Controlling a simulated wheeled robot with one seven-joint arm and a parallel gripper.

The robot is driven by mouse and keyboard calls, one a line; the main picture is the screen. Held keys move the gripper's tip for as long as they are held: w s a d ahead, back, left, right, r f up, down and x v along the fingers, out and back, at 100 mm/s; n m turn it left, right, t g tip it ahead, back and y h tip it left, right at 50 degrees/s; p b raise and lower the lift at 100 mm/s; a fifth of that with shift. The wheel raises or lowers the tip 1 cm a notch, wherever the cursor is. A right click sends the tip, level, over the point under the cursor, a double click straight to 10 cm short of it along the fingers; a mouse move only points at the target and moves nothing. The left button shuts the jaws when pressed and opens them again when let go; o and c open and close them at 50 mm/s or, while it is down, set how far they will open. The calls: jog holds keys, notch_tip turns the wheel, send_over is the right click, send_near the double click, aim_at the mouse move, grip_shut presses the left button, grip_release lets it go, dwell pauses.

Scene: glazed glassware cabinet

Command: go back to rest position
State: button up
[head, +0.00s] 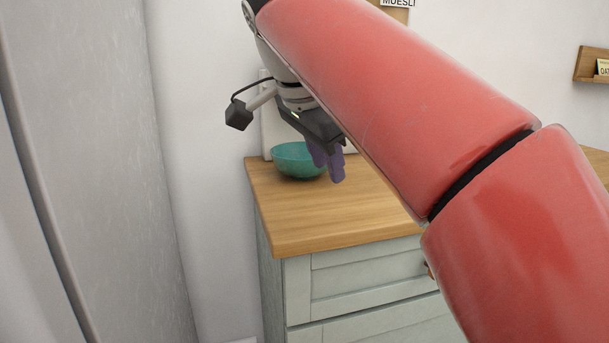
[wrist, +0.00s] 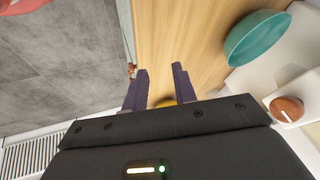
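My gripper (head: 328,166) hangs above the wooden counter, in front of a teal bowl in the head view. Its two purple fingers stand apart with a gap between them in the wrist view (wrist: 160,75), and nothing is held there. The teal bowl (head: 293,162) stands on the counter near its back left; my fingers partly cover it in the head view. It shows at the upper right of the wrist view (wrist: 250,45), apart from the fingers. My red arm reaches in from the right.
The wooden counter (head: 300,215) tops a pale drawer cabinet (head: 365,280). A grey upright panel (head: 95,150) stands at left. A small wall shelf (head: 588,65) is at right. A yellow thing (wrist: 166,103) lies partly hidden behind my gripper. The counter's front part is bare.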

jog(key=s+d+f+n+y, duration=0.1)
jog(key=s+d+f+n, duration=0.3)
jog(key=f, duration=0.6)
jog(key=s+d+f+n+y, duration=0.1)
jog(key=s+d+f+n, duration=0.3)
jog(key=f, duration=0.5)
jog(key=s+d+f+n, duration=0.4)
jog(key=s+f, duration=0.3)
jog(key=f, duration=0.3)
jog(key=shift+d+f+t+y, duration=0.2)
jog(key=shift+f+t+y, duration=0.1)
jog(key=shift+y, duration=0.1)
jog(key=shift+s, duration=0.1)
